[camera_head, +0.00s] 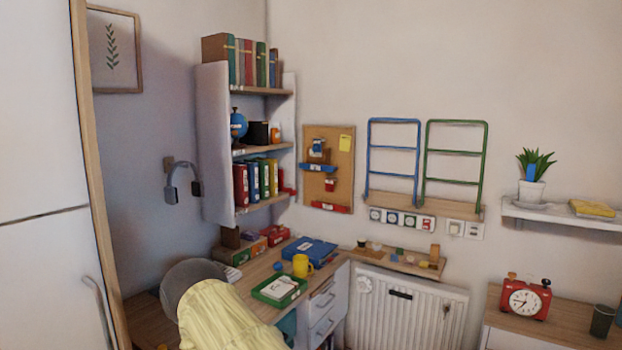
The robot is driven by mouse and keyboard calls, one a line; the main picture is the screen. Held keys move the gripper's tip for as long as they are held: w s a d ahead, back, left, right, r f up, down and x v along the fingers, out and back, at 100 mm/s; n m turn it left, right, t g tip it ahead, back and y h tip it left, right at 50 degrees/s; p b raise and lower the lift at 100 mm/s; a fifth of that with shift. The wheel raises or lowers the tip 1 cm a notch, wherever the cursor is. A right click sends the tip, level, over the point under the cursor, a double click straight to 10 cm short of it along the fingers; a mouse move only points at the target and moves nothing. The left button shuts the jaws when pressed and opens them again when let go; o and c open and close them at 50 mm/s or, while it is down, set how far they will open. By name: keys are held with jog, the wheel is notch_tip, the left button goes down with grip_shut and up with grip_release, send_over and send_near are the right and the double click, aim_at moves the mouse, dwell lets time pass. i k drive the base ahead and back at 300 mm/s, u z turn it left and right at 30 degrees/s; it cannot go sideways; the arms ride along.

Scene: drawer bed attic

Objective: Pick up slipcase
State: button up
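A row of books in a brown case (216,47) stands on the top shelf of the corner shelf unit. A small black box (258,133) stands on the middle shelf. My gripper is not in view.
The shelf unit (214,140) stands above a wooden desk (262,270) with a blue case (309,250), yellow mug (302,265) and green tray (279,289). A chair with a yellow cloth (215,315) blocks the desk's front. A white cabinet (45,180) is at left.

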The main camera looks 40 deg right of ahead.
aim_at(258, 134)
jog(key=z, duration=1.15)
